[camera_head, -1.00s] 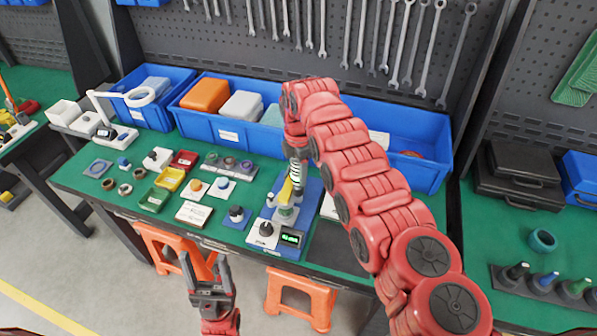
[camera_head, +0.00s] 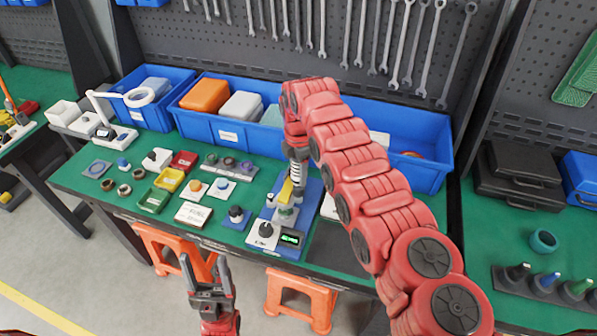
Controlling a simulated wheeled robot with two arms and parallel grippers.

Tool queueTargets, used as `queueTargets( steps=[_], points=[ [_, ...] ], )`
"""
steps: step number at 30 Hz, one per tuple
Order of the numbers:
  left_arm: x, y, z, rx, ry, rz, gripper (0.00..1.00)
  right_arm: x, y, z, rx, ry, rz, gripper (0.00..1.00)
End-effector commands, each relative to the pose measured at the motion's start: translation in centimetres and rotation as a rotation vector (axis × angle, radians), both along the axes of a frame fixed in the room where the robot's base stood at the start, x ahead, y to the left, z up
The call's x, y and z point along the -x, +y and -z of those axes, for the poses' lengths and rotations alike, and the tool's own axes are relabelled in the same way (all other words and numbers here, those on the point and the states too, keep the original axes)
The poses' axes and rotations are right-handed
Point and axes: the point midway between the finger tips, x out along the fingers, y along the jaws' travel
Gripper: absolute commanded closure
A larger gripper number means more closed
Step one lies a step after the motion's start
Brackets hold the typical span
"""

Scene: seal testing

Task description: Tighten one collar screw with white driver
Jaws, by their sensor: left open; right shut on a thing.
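The seal tester (camera_head: 290,226) stands on the green bench, a blue-and-white fixture with a dark knob and a lit green display. A pale cylindrical collar part (camera_head: 285,214) sits on it. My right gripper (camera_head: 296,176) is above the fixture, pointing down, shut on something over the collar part. A yellow piece (camera_head: 286,192) shows beside it. The white driver and the collar screws cannot be made out clearly at this size. My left gripper (camera_head: 205,275) is open and empty, in front of the bench, below the bench edge.
Blue bins (camera_head: 228,130) line the back of the bench under hanging wrenches. Small trays, rings and blocks fill the left side, including a yellow tray (camera_head: 170,180). Orange stools (camera_head: 300,298) stand under the bench. My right arm covers the bench right of the fixture.

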Motion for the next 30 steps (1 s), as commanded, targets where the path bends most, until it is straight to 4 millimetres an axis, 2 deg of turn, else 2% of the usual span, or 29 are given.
queueTargets(
  steps=[30],
  points=[
    [0.0, 0.0, 0.95, 0.0, 0.0, 0.0, 0.36, -0.05, 0.01, 0.15, -0.001, -0.002, 0.0, 1.0]
  ],
)
